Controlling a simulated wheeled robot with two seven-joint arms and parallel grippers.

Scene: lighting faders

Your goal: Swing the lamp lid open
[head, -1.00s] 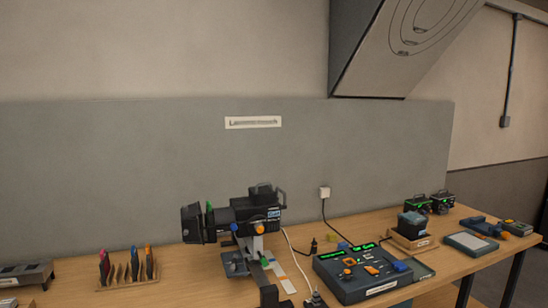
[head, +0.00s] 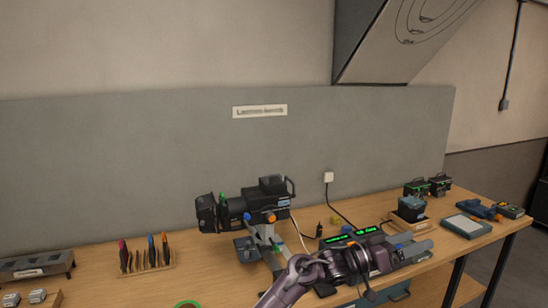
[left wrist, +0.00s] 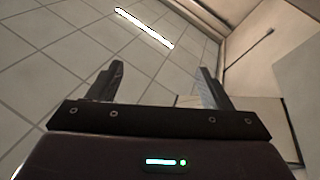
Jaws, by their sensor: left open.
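The black stage lamp (head: 235,211) stands on a grey stand on the bench, its front pointing left. A raised box with a handle tops its rear housing (head: 272,187); I cannot tell exactly where the lid's edge runs, and it looks shut. My left gripper (head: 418,250) is to the right of the lamp and clearly apart from it, in front of the control desk. In the left wrist view its two fingers (left wrist: 158,80) are spread with nothing between them. My right gripper is not in view.
My left arm partly hides the control desk (head: 350,236) with its green displays. A rack of coloured pens or tools (head: 148,262) stands left of the lamp. A boxed dark unit (head: 411,209) and a grey tablet (head: 467,226) are at the right.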

